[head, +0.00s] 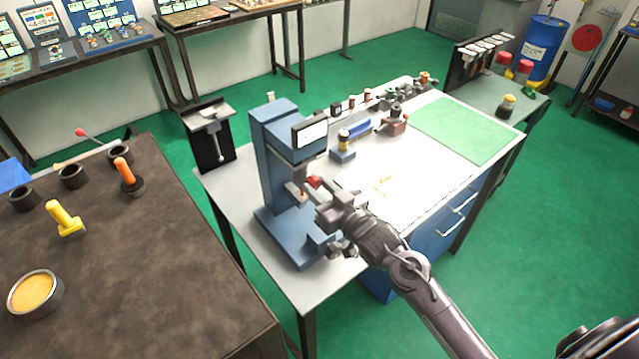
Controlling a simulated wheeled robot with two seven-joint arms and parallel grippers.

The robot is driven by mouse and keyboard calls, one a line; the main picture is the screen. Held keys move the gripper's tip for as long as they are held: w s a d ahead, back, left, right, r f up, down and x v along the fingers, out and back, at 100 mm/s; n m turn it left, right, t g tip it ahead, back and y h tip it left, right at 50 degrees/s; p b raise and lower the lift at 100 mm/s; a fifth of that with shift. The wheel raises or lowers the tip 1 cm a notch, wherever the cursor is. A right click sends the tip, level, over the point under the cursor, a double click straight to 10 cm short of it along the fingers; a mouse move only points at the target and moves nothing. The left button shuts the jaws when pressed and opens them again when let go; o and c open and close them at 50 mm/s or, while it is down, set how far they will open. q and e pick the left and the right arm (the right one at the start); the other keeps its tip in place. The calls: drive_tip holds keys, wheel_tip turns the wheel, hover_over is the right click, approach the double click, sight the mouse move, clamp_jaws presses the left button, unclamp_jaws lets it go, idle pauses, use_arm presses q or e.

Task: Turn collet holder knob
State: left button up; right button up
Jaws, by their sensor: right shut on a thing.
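A blue upright machine (270,150) stands on a flat blue base (282,238) at the left end of the white-topped bench. A small red knob (313,182) shows at the front of its column, under the head with a white label. My right gripper (319,196) is at this knob, its arm coming in from the lower right. Its jaws are shut on what looks like the knob's part; the exact contact is small and partly hidden by the gripper. My left gripper is not in view.
The bench (365,185) holds a blue-based fixture (342,153), several small parts along its back edge and a green mat (463,130). A dark table (170,260) on the left carries an orange-handled tool (124,172), a yellow one (64,219) and a round bowl (36,292).

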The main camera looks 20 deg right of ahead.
drive_tip(key=shift+m, duration=0.5)
drive_tip(key=shift+f+p, duration=0.1)
drive_tip(key=shift+p, duration=0.2)
drive_tip(key=o, duration=1)
drive_tip(key=shift+s+d+f+b, duration=0.15)
drive_tip(key=shift+s+b, duration=0.15)
drive_tip(key=shift+s, duration=0.2)
drive_tip(key=b+v, duration=0.1)
drive_tip(key=v, duration=0.2)
drive_tip(key=b+v, duration=0.1)
drive_tip(key=v, duration=0.2)
drive_tip(key=shift+s+d+r, duration=0.1)
drive_tip(key=shift+s+r, duration=0.1)
drive_tip(key=shift+s, duration=0.2)
